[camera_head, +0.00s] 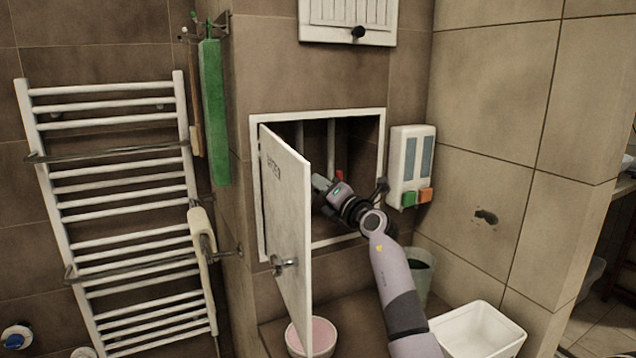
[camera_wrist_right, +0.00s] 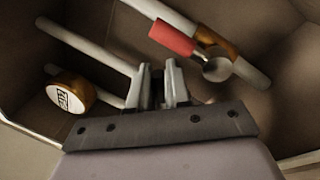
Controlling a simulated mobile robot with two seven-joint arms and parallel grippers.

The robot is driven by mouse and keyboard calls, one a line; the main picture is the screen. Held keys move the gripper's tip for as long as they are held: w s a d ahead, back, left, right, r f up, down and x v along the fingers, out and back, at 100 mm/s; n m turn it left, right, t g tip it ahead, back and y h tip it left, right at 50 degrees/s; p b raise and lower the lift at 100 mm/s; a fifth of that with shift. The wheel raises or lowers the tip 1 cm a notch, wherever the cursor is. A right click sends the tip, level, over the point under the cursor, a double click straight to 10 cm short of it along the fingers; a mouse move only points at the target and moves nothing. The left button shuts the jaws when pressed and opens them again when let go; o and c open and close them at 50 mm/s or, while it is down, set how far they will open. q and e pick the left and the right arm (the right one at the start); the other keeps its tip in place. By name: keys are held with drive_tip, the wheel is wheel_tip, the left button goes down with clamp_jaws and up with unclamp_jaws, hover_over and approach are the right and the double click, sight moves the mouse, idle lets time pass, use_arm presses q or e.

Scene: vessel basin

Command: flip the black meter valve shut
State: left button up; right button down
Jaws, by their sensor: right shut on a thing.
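My right gripper (camera_head: 320,184) reaches into the open wall cabinet, past its door. In the right wrist view the right gripper (camera_wrist_right: 162,86) is nearly closed, with a narrow dark piece between its fingers. This looks like the handle of the black meter valve (camera_wrist_right: 157,88); the fingers hide most of it, and its angle cannot be told. A brass water meter (camera_wrist_right: 70,92) with a white dial is left of the fingers. A red valve handle (camera_wrist_right: 172,37) on another pipe is beyond them, and it also shows in the head view (camera_head: 339,175). My left gripper is not in view.
The white cabinet door (camera_head: 287,225) stands open, close to the left of my right arm. A soap dispenser (camera_head: 411,160) hangs right of the cabinet. Pipes (camera_wrist_right: 90,45) run inside. A pink-filled bowl (camera_head: 312,336) and a white basin (camera_head: 478,333) are below.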

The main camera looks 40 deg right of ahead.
drive_tip(key=m, duration=0.1)
drive_tip(key=f+m, duration=0.1)
drive_tip(key=m, duration=0.1)
drive_tip(key=m+h, duration=0.1)
drive_tip(key=shift+s+d+f, duration=0.1)
drive_tip(key=shift+d+f, duration=0.15)
drive_tip(key=shift+d, duration=0.1)
drive_tip(key=shift+d+f+m+h, duration=0.1)
drive_tip(key=shift+f+m+h, duration=0.15)
drive_tip(key=shift+m, duration=0.6)
drive_tip(key=shift+f+m+h, duration=0.25)
drive_tip(key=shift+m+h, duration=0.05)
drive_tip(key=shift+m, duration=0.5)
drive_tip(key=shift+d+f+m+h, duration=0.1)
drive_tip(key=shift+f+m+h, duration=0.15)
drive_tip(key=shift+m, duration=0.6)
drive_tip(key=shift+f, duration=0.15)
drive_tip(key=c, duration=1.3)
unclamp_jaws()
drive_tip(key=shift+s+a, duration=0.1)
drive_tip(key=shift+s, duration=0.05)
drive_tip(key=shift+v, duration=3.5)
